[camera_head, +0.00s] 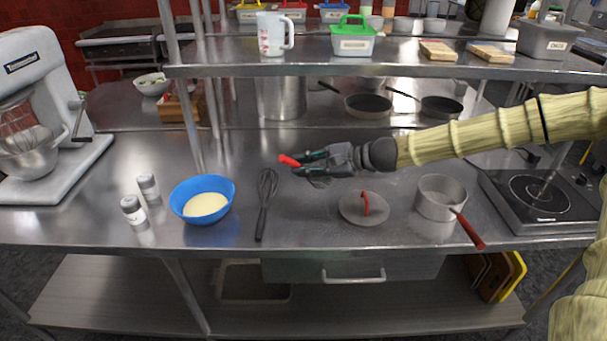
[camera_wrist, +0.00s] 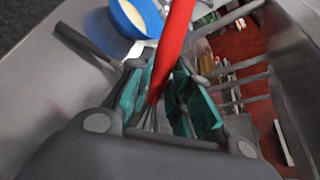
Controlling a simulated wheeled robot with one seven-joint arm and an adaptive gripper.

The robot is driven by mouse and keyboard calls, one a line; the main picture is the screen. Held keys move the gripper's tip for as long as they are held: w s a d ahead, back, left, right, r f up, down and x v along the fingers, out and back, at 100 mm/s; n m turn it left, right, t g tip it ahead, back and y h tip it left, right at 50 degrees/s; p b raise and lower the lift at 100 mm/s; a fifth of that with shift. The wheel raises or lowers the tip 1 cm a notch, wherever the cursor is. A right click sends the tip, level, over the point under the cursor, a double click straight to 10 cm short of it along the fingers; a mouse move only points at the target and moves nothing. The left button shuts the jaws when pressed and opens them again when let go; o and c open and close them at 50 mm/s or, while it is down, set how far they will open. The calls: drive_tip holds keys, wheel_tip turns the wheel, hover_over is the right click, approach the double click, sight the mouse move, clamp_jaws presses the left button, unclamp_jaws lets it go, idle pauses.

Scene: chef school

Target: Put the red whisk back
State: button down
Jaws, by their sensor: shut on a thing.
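My gripper (camera_head: 310,163) is shut on the red whisk (camera_head: 289,161) and holds it above the middle of the steel counter. The whisk's red handle sticks out to the left past the fingertips. In the wrist view the red handle (camera_wrist: 174,42) runs up between the green finger pads, and some thin wires show low between them. The whisk's wire end is mostly hidden by the gripper. A second whisk (camera_head: 266,200), all dark, lies on the counter to the left of my gripper.
A blue bowl (camera_head: 184,209) with pale contents and two shakers (camera_head: 133,212) stand left. A lid with a red handle (camera_head: 350,211), a saucepan (camera_head: 432,203) and a hob (camera_head: 512,212) are right. Shelves (camera_head: 390,71) with pans and tubs rise behind. The counter's front middle is partly clear.

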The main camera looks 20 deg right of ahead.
drive_tip(key=shift+w+f+p, duration=0.15)
drive_tip(key=shift+f+p, duration=0.45)
drive_tip(key=shift+f, duration=1.2)
drive_tip(key=shift+f, duration=0.15)
drive_tip(key=c, duration=1.3)
unclamp_jaws()
drive_tip(key=shift+r, duration=0.2)
drive_tip(key=v, duration=1.2)
drive_tip(key=shift+b, duration=0.45)
